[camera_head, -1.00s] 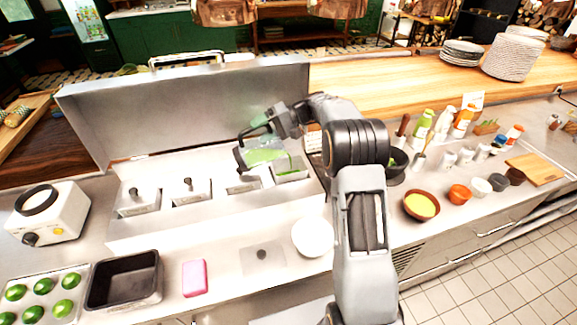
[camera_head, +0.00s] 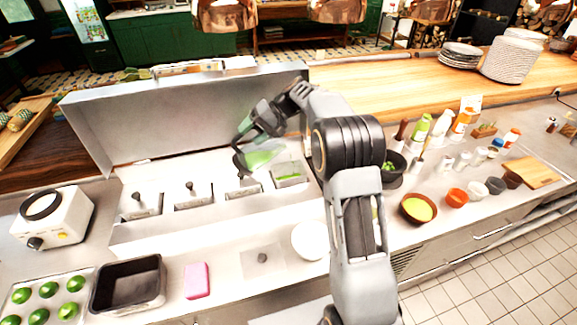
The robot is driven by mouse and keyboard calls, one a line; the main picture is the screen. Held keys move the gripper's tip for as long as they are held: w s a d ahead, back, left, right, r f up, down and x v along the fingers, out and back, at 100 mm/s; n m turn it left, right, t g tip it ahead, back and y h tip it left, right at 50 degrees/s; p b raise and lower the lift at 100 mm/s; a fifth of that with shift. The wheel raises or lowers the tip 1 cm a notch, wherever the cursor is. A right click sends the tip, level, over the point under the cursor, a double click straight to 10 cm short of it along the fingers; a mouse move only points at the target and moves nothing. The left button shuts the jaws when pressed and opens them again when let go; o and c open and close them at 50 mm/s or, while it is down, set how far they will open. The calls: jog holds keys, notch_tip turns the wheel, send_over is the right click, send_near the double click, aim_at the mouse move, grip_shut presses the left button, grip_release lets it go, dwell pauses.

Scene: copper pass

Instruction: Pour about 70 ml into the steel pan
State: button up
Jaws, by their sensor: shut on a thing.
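My gripper (camera_head: 250,135) is shut on a clear jug (camera_head: 255,160) with green liquid in it. It holds the jug above the right end of the steel counter unit. The open steel pan (camera_head: 289,171) at the right end of the row has green liquid in its bottom. The jug is just left of this pan and looks only slightly tilted. No stream shows between the jug and the pan. The gripper's fingers partly hide the jug's handle.
Several lidded pans (camera_head: 193,193) stand left of the open pan. A raised steel lid (camera_head: 190,115) is behind them. A white bowl (camera_head: 310,240), pink sponge (camera_head: 196,280) and black tray (camera_head: 128,283) lie in front. Bowls and bottles crowd the right.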

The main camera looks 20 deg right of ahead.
jog(key=shift+s+a+r+h, duration=0.15)
jog(key=shift+a+h, duration=0.25)
jog(key=shift+h, duration=0.05)
jog(key=shift+s+a+r+h, duration=0.1)
jog(key=shift+a+r+h, duration=0.05)
jog(key=shift+a+h, duration=0.3)
jog(key=shift+f, duration=0.3)
jog(key=shift+w+f+h, duration=0.15)
jog(key=shift+h, duration=0.15)
jog(key=shift+a+f+h+p, duration=0.1)
jog(key=shift+a+h+p, duration=0.05)
jog(key=shift+h+p, duration=0.15)
dwell(0.4)
